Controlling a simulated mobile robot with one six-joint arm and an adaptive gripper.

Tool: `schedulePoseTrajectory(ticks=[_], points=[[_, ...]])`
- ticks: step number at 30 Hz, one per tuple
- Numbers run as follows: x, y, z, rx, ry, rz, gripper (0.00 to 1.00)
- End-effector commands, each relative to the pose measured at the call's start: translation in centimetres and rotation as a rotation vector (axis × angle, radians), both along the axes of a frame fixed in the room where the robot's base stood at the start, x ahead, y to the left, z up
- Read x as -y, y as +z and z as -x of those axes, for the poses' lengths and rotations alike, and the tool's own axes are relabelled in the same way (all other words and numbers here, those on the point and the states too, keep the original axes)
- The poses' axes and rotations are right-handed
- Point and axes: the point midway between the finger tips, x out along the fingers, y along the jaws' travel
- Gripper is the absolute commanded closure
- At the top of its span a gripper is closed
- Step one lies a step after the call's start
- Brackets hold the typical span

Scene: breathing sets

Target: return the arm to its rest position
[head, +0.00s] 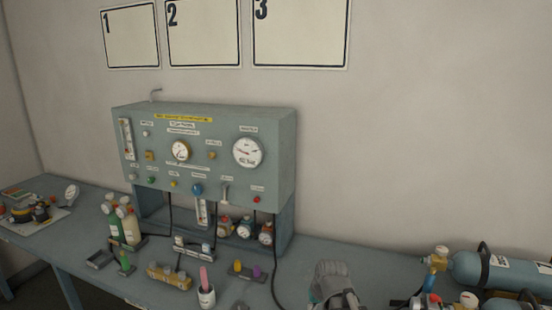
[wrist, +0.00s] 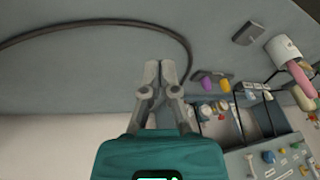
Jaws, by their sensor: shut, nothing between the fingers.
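My gripper (wrist: 160,68) shows in the middle of the wrist view, with its grey fingers together and nothing between them. The fingers are over the blue-grey bench (wrist: 85,85), apart from the loose items on it. In the head view a grey jointed shape at the bottom edge, right of centre, appears to be the end of my arm. The picture cuts it off, and its fingertips cannot be made out there.
A grey-green gauge panel (head: 215,150) stands on the bench against the wall. Before it are small bottles (head: 123,225), a yellow-brown block (head: 169,276) and a white cup (head: 206,296). Blue cylinders (head: 500,272) lie at right. A black hose (wrist: 110,23) crosses the bench.

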Motion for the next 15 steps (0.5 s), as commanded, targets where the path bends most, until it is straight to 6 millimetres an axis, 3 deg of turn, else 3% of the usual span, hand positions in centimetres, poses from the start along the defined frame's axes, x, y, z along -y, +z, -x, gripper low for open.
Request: schedulePoseTrajectory(ticks=[1,6,10,15], points=[[1.4,-0.3,2.5,-0.052,-0.012,0.035,1.00],[4.7,-0.8,7.5,-0.196,-0.052,0.126,1.00],[5.7,-0.9,9.3,-0.252,-0.070,0.161,1.00],[6.0,-0.9,9.7,-0.269,-0.076,0.172,1.00]])
